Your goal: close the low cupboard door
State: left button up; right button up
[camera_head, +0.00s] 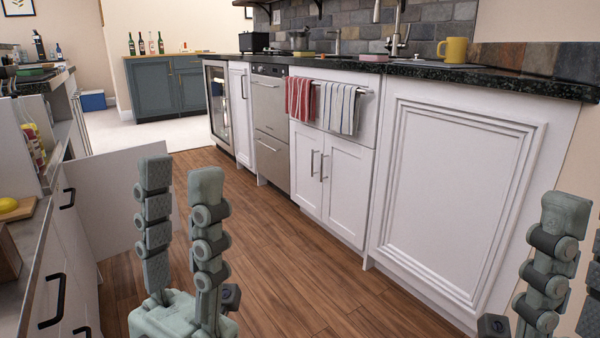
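The low cupboard door (104,198) is a plain white panel at the left. It stands open, sticking out from the left-hand row of cabinets into the aisle. My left gripper (181,174) is upright in front of the door's free edge, its two fingers apart with nothing between them. Its left finger hides part of the door near that edge; whether they touch cannot be told. My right gripper (578,235) is at the right edge, partly cut off, with its fingers apart and empty. The inside of the cupboard is hidden.
White cabinets (455,190) with a dark counter, a towel rail (335,88) and a steel drawer unit (269,120) line the right. Black-handled drawers (50,300) are close at the left. The wooden floor (285,270) between is clear.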

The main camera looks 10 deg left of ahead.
aim_at(107, 206)
jog(key=i+u, duration=0.25)
jog(key=i, duration=0.6)
jog(key=i+l+u, duration=0.1)
jog(key=i+u, duration=0.15)
jog(key=i, duration=0.55)
jog(key=i+z, duration=0.15)
jog(key=z, duration=0.35)
jog(key=i+z, duration=0.1)
jog(key=z, duration=0.4)
jog(key=i+j+z, duration=0.1)
jog(key=z, duration=9.4)
jog(key=i, duration=0.8)
